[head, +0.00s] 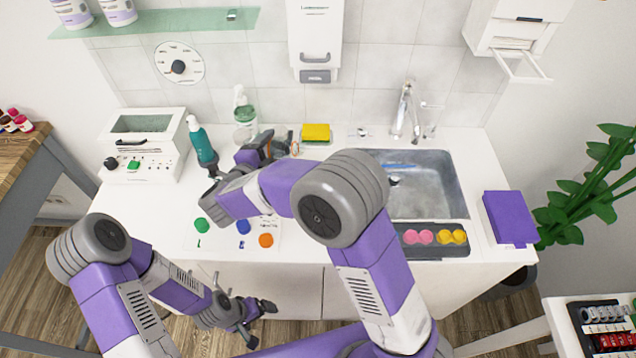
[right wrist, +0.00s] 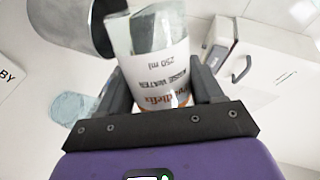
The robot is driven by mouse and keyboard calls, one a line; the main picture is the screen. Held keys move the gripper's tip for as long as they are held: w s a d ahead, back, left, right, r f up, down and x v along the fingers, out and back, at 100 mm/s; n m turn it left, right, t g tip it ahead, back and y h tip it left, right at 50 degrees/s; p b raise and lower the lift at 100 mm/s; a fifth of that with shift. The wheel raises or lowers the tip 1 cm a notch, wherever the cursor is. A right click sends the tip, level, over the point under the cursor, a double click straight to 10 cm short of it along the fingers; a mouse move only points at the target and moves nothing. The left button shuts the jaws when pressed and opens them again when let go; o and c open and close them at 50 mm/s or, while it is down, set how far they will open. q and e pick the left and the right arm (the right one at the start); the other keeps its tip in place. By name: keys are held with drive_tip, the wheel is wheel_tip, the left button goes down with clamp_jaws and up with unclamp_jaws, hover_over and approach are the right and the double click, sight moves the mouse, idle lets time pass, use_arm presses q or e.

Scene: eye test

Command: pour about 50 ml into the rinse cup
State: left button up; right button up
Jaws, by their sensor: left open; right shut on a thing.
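My right gripper (right wrist: 155,92) is shut on a clear container (right wrist: 150,75) labelled "rinse water, 250 ml" with orange lettering. In the head view my right gripper (head: 266,146) is above the back of the white counter, and the container is mostly hidden there. A clear cup (head: 242,135) stands just left of that gripper, in front of a green pump bottle; I cannot tell whether it is the rinse cup. My left gripper (head: 258,320) is open and empty, low before the counter front.
The green pump bottle (head: 245,112) and a teal bottle (head: 201,142) stand close to the right gripper. A white device (head: 150,150) is at the left, a yellow sponge (head: 316,132) and the sink (head: 430,195) at the right. A card with coloured dots (head: 222,234) lies in front.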

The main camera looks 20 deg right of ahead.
sight(274, 141)
drive_tip(key=r+n+p, duration=0.1)
drive_tip(key=p, duration=0.1)
drive_tip(key=r+n+p, duration=0.1)
drive_tip(key=p, duration=0.2)
drive_tip(key=d+r+n+h+p, duration=0.1)
drive_tip(key=r+p, duration=0.1)
drive_tip(key=p, duration=0.1)
drive_tip(key=shift+s+d, duration=0.1)
drive_tip(key=shift+s, duration=0.3)
drive_tip(key=shift+s+d+f+n+h+p, duration=0.2)
drive_tip(key=shift+d+f+n+h+p, duration=0.1)
drive_tip(key=shift+f+n+p, duration=0.25)
wheel_tip(274, 141, down, 3)
drive_tip(key=shift+d+r+n+b, duration=0.1)
drive_tip(key=shift+d+n+b, duration=0.05)
drive_tip(key=shift+n+b, duration=0.5)
drive_tip(key=shift+w+a+r+n+h+p, duration=0.15)
drive_tip(key=shift+n+h+p, duration=0.1)
drive_tip(key=shift+n+p, duration=0.3)
drive_tip(key=shift+s+a+r+n+h+p, duration=0.1)
drive_tip(key=shift+n+h+p, duration=0.2)
drive_tip(key=shift+p, duration=0.3)
drive_tip(key=n+h+p, duration=0.1)
drive_tip(key=n, duration=0.2)
drive_tip(key=shift+w+a, duration=0.1)
drive_tip(key=shift+a, duration=0.05)
drive_tip(key=shift+w+f+n+p, duration=0.15)
drive_tip(key=shift+n+p, duration=0.35)
drive_tip(key=shift+n, duration=0.55)
